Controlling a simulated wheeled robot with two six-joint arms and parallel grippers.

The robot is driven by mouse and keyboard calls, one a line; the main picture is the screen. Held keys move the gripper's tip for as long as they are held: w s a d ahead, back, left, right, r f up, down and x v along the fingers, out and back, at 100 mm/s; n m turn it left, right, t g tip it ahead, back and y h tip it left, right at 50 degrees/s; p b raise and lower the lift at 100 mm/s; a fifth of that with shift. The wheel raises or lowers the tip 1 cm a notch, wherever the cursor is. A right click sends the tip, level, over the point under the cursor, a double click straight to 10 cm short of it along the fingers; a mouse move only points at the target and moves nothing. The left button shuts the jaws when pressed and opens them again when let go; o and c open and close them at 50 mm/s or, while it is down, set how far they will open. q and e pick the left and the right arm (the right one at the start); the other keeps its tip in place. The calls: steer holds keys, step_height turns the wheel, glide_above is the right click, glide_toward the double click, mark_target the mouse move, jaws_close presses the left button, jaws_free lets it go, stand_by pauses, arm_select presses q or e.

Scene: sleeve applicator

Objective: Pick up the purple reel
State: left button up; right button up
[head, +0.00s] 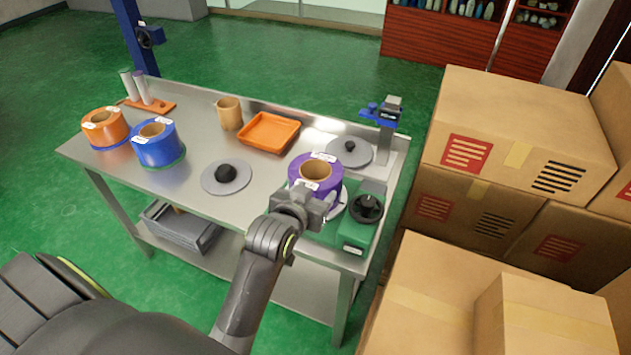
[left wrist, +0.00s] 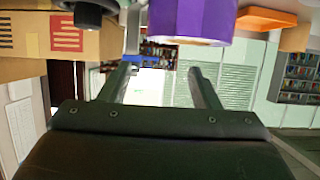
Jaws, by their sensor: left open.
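The purple reel (head: 300,172) has a tan core and sits at the right end of the steel table, on or just above the green machine (head: 357,236). My left gripper (head: 318,208) is at the reel's near side and hides its lower front. In the left wrist view the two fingers (left wrist: 162,78) are apart with nothing between them. The purple reel (left wrist: 190,18) shows at the top of that view, above and beside the fingers. I cannot tell whether they touch it. My right gripper is not in view.
The steel table (head: 195,205) also holds an orange reel (head: 103,130), a blue reel (head: 160,150), a grey disc with a black knob (head: 226,177), an orange tray (head: 268,132) and a tan cup (head: 230,113). A black handwheel (head: 366,208) is close right of my gripper. Cardboard boxes (head: 510,130) stand right.

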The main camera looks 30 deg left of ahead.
mark_target(330, 182)
arm_select(q)
steer(key=x, duration=0.6)
steer(key=shift+w+f+p, duration=0.15)
steer(key=shift+w+p, duration=0.1)
steer(key=shift+p, duration=0.05)
steer(key=shift+p+x, duration=0.45)
steer(key=shift+x, duration=2.1)
steer(key=shift+s+d+f, duration=0.1)
steer(key=shift+d, duration=0.1)
steer(key=c, duration=1.2)
steer(key=shift+s+f, duration=0.1)
jaws_close()
steer(key=shift+s+f, duration=0.1)
steer(key=shift+f, duration=0.1)
steer(key=shift+r, duration=0.35)
